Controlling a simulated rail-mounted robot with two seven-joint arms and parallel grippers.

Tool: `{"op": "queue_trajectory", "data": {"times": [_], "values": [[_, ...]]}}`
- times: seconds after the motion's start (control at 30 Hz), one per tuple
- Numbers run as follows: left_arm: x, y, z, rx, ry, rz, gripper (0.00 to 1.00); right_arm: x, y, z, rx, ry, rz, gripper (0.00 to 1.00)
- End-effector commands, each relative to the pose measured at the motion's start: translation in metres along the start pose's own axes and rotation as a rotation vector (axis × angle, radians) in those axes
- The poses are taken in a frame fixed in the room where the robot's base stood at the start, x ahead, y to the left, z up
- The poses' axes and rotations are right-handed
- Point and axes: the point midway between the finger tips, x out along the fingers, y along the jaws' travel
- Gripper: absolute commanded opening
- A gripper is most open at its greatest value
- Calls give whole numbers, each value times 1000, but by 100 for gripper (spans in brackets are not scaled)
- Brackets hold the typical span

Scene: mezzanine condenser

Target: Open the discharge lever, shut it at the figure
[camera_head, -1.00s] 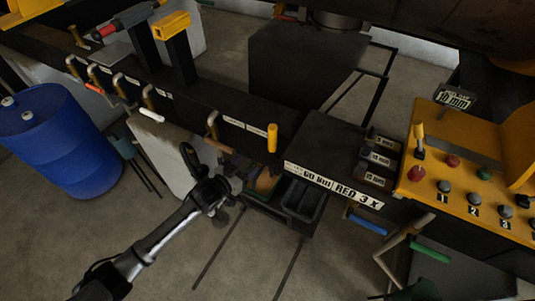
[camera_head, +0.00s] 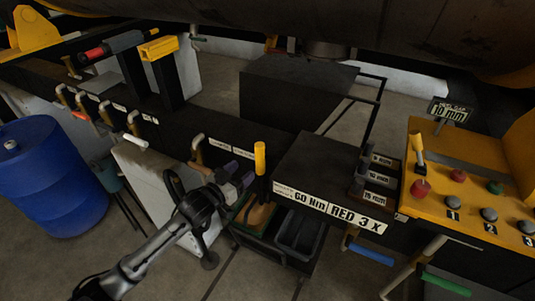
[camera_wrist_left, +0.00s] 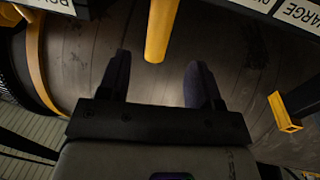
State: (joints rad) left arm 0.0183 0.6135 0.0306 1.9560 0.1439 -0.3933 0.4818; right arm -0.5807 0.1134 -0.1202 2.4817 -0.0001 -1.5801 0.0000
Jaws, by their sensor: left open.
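A lever with an upright yellow handle (camera_head: 260,158) stands at the front of the dark beam, left of the black box. My left gripper (camera_head: 240,184) is open and empty, just left of and below this handle. In the left wrist view the yellow handle (camera_wrist_left: 161,30) comes down from the top, between the lines of my two open fingers (camera_wrist_left: 158,72). White labels at the upper right there show part of the word "CHARGE" (camera_wrist_left: 302,14). A small display (camera_head: 450,112) reads "10 mm". My right gripper is not in view.
Several other levers (camera_head: 133,130) line the beam to the left. A yellow control panel (camera_head: 465,195) with buttons is at the right. A blue drum (camera_head: 45,175) stands at the left. Dark bins (camera_head: 298,236) sit below the lever.

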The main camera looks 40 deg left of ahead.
Motion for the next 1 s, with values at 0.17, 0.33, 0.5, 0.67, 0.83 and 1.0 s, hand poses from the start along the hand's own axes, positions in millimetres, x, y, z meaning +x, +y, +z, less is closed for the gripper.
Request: {"op": "queue_trajectory", "data": {"times": [0.17,0.33,0.5,0.67,0.83,1.0], "values": [[35,0,-2,0,1,-1,59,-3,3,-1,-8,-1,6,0],[64,0,-1,1,0,-1,59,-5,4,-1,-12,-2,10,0],[87,0,0,1,0,-1,59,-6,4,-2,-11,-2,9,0],[101,0,0,1,0,0,59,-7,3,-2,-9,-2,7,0],[108,0,0,2,0,1,59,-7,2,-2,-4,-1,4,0],[109,0,1,2,-1,1,59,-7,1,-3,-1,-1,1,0]]}}
